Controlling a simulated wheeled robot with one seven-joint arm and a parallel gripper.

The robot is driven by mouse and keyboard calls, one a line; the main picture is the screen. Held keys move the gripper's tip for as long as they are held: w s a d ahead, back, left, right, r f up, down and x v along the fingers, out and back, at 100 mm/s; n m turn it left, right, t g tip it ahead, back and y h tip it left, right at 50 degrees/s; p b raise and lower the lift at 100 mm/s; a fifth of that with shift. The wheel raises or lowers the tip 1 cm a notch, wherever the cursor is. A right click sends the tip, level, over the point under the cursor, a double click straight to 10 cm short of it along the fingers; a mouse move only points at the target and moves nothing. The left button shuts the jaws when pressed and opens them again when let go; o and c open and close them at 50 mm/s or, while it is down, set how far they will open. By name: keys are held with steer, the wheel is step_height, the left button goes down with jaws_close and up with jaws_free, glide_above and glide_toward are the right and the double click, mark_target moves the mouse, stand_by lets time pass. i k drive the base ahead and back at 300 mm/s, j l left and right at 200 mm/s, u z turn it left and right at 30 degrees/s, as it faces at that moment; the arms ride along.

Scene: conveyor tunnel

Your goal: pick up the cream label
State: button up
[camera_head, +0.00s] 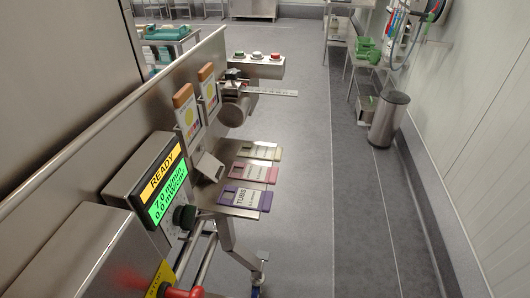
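The cream label (259,151) is a flat card with a pale yellow-cream border and a white printed middle. It lies at the far end of a small metal shelf (212,197) on the side of the machine. A pink label (253,173) lies nearer than it, and a purple label (245,198) marked "TUBS" lies nearest. The three lie apart in a row. My gripper does not show in this view.
A green-lit "READY" display (163,186) and a dark knob (185,216) stand left of the shelf. Two orange-topped holders (187,115) rise behind it. A button box (258,64) lies beyond. A grey bin (389,119) stands right; the floor (310,210) between is clear.

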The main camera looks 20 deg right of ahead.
mark_target(274, 153)
steer(key=u, duration=1.5)
steer(key=l+u, duration=0.25)
steer(key=u, duration=0.15)
steer(key=l+u, duration=0.55)
steer(key=u, duration=0.2)
steer(key=l+u, duration=0.25)
steer(key=u, duration=0.15)
steer(key=k+l+u, duration=0.2)
steer(key=l+u, duration=0.2)
steer(key=k+l+u, duration=0.25)
steer(key=u, duration=0.2)
steer(key=k+l+u, duration=0.4)
steer(key=k+u, duration=0.25)
steer(key=u, duration=0.2)
steer(key=k+l+u, duration=0.15)
steer(key=k, duration=1.4)
